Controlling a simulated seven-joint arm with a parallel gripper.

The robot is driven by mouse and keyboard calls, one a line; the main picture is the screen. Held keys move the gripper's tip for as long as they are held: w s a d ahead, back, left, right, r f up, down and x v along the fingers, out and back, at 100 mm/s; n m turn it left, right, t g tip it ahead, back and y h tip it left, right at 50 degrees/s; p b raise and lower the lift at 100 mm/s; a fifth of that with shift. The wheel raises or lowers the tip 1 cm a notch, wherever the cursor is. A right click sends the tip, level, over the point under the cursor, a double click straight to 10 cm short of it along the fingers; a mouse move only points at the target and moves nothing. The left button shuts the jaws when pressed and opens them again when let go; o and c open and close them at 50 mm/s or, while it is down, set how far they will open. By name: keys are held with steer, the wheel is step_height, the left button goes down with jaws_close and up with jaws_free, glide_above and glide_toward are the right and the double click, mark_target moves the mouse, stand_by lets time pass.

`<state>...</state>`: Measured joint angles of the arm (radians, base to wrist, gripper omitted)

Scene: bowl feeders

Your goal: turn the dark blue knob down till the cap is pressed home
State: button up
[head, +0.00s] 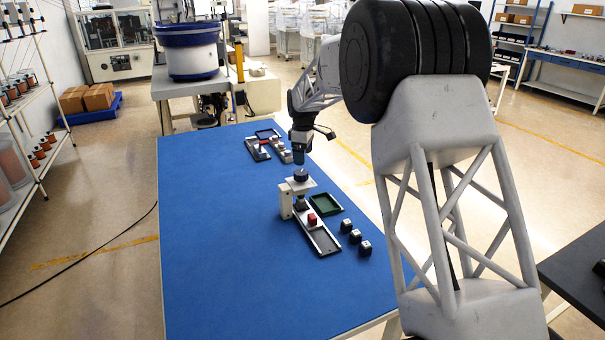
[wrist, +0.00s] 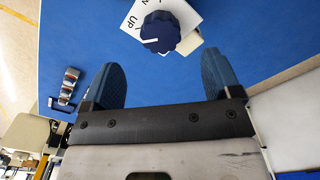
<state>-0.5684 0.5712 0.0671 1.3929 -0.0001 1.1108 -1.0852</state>
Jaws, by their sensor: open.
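The dark blue knob (head: 301,175) sits on top of a small white press (head: 286,205) on the blue table. In the wrist view the ribbed knob (wrist: 162,33) has a white pointer line and sits on a white plate (wrist: 184,12) lettered "UP", with other lettering partly cut off. My gripper (head: 300,153) is just above the knob in the head view. In the wrist view my gripper (wrist: 164,78) has its two blue fingers wide apart, with nothing between the tips; the knob shows beyond them. A red block (head: 312,219) sits on the grey tray by the press. I cannot make out the cap.
A green tray (head: 326,204) lies right of the press, with three small dark blocks (head: 355,236) near it. More trays with small parts (head: 258,149) lie at the table's far end. The left and front of the blue table (head: 215,245) are clear.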

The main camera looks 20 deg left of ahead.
mark_target(302, 172)
steer(key=shift+a+f, duration=0.1)
steer(key=shift+f, duration=0.1)
stand_by(0.3)
steer(key=shift+f, duration=3.8)
steer(key=c, duration=0.9)
